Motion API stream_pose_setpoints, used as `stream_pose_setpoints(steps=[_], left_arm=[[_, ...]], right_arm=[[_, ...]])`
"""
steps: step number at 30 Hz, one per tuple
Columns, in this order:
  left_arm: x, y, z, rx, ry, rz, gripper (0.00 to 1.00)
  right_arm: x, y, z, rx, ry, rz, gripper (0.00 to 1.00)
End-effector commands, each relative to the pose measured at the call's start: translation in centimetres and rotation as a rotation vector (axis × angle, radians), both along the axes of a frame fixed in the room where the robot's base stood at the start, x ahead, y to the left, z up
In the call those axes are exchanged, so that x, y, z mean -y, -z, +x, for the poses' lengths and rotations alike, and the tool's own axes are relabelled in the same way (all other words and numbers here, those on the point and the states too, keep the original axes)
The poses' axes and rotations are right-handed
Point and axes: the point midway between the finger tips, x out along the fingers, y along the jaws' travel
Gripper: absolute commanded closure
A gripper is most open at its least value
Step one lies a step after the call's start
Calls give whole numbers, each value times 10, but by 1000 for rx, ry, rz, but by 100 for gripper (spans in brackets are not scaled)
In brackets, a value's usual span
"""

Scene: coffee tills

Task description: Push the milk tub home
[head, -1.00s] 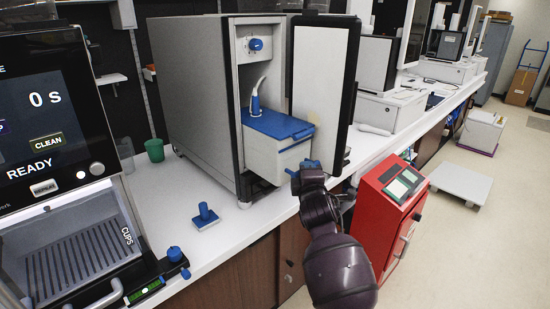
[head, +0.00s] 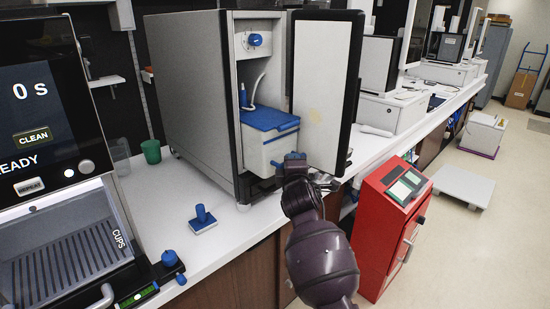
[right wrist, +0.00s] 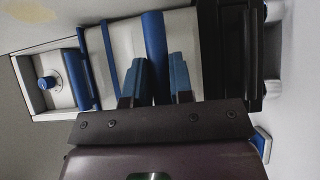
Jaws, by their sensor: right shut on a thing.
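The milk tub, a white box with a blue lid (head: 270,118), sits inside the open milk cooler (head: 190,95), below a blue knob. Its front is near the opening; I cannot tell whether it is fully in. My right gripper (head: 290,162) is at the tub's front. In the right wrist view, the blue fingers (right wrist: 158,82) are shut on the tub's blue front bar (right wrist: 155,45); the fingertips partly hide it. A pale hose with a blue end stands behind the lid. My left gripper is not in view.
The cooler door (head: 325,90) stands open just right of my right gripper. A red cabinet (head: 385,220) stands on the floor to the right. A blue-knobbed tamper-like tool (head: 203,218) and a green cup (head: 151,151) are on the counter. A coffee machine (head: 60,150) is at left.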

Motion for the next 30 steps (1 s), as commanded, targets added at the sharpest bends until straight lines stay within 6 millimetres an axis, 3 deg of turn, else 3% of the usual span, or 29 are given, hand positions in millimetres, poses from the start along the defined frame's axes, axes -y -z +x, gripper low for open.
stream_pose_setpoints(steps=[30], left_arm=[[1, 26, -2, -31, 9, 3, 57]], right_arm=[[-38, 6, 45, -8, -5, 2, 100]])
